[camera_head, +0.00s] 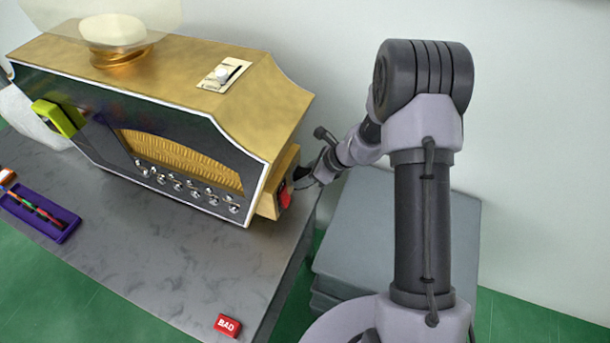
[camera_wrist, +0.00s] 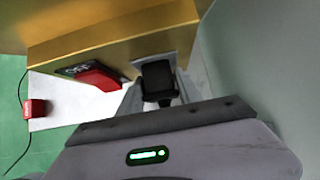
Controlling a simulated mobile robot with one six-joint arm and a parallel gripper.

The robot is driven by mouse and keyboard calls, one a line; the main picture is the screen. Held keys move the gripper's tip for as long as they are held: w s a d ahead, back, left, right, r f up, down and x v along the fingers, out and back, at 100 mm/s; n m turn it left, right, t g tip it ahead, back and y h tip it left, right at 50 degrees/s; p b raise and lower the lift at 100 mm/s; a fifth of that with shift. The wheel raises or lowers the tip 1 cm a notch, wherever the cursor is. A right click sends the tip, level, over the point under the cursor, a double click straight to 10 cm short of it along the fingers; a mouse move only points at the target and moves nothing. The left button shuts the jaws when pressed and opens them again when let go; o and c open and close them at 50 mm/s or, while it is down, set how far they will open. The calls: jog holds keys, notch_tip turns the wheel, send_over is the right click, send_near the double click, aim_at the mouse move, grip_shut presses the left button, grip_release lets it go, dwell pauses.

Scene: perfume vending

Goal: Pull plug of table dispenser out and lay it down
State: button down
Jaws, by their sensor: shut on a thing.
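The table dispenser (camera_head: 190,150) is a gold box with a dark front panel, standing on the grey table. Its right side carries a gold box (camera_head: 278,182), which also shows in the wrist view (camera_wrist: 110,45). A black plug (camera_wrist: 158,80) sits between my gripper's fingers at that gold side in the wrist view. My gripper (camera_head: 308,176) is at the dispenser's right end, shut on the plug (camera_wrist: 157,86). The plug looks close against the gold face; whether it is seated cannot be told. The head view hides the plug behind the gripper.
A red switch marked OFF (camera_wrist: 92,74) is beside the plug, also visible in the head view (camera_head: 285,195). A red BAD block (camera_head: 227,325) lies at the table's front edge. A purple tray (camera_head: 40,214) is at left. The table (camera_head: 160,270) before the dispenser is clear.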

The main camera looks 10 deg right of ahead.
jog(key=shift+s+d, duration=0.1)
jog(key=shift+d, duration=0.05)
dwell(0.4)
jog(key=shift+s+d, duration=0.5)
jog(key=shift+d, duration=0.3)
jog(key=shift+s+d, duration=0.5)
jog(key=shift+d, duration=0.25)
jog(key=c, duration=1.5)
grip_release()
jog(key=c, duration=0.7)
jog(key=c, duration=2.2)
grip_release()
